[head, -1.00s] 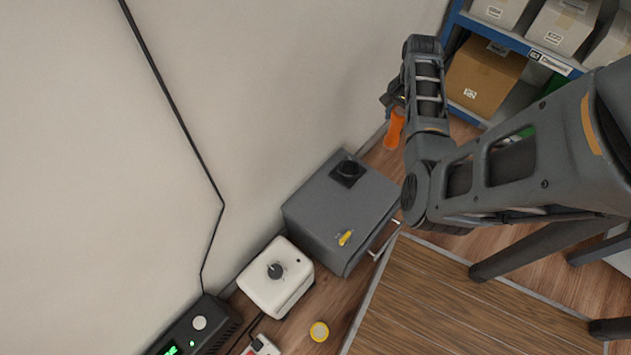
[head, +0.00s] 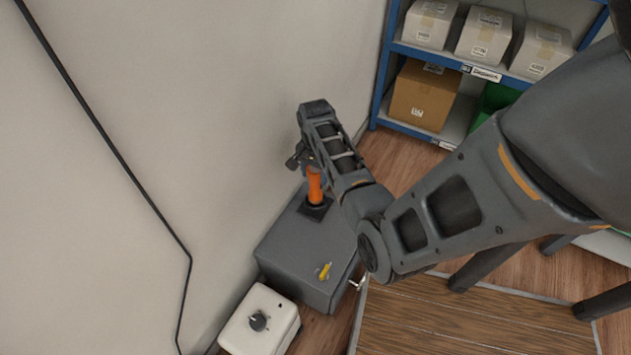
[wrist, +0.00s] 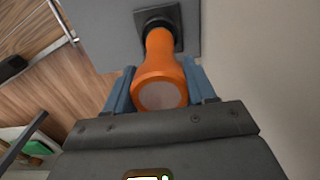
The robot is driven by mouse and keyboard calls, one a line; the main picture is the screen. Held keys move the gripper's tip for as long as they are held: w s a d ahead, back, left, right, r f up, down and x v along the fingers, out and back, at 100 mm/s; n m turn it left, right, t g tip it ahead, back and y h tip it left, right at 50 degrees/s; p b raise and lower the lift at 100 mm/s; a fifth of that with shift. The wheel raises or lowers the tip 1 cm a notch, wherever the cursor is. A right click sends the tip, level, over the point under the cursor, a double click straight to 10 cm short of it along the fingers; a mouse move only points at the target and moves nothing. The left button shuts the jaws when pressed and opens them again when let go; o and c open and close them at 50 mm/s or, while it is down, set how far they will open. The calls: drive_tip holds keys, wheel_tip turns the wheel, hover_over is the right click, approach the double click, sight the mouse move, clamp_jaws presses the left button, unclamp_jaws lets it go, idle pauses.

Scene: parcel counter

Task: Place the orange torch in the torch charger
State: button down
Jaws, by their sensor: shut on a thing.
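The orange torch (head: 315,187) is upright in my gripper (head: 311,165), its lower end at the black torch charger (head: 317,212) on top of a grey cabinet. In the wrist view the orange torch (wrist: 159,62) sits between the blue fingers of my gripper (wrist: 158,90). Its far, narrower end meets the black square charger (wrist: 172,20) and lines up with the socket. I cannot tell how deep the end is in the socket. My gripper is shut on the torch's wider end, and my arm partly hides it in the head view.
A blue shelf with cartons (head: 425,95) is at the back.

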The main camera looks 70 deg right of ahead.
sight(315, 195)
drive_tip(key=shift+f+b, duration=0.6)
drive_tip(key=shift+f, duration=1.2)
drive_tip(key=shift+c, duration=1.9)
unclamp_jaws()
